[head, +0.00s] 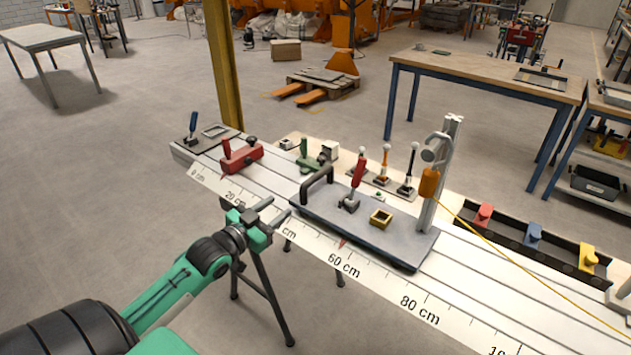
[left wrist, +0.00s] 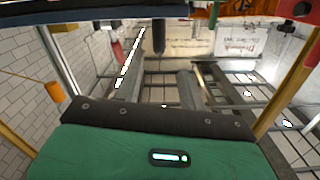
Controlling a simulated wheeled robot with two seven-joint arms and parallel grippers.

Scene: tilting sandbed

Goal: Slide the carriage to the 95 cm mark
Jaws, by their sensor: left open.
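The carriage (head: 390,240) is a grey plate on the long grooved bed (head: 480,262). My left gripper (head: 278,207) is open and empty, at the bed's front edge just left of the carriage and apart from the handle. It covers part of the 40 cm region. My right gripper is out of view.
A red block (head: 240,155) with a black knob sits on the bed to the left. An orange cylinder (head: 429,182) hangs at the post, with a yellow cord running right. A black rack (head: 530,243) with coloured blocks lies behind. The bed right of the carriage looks clear.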

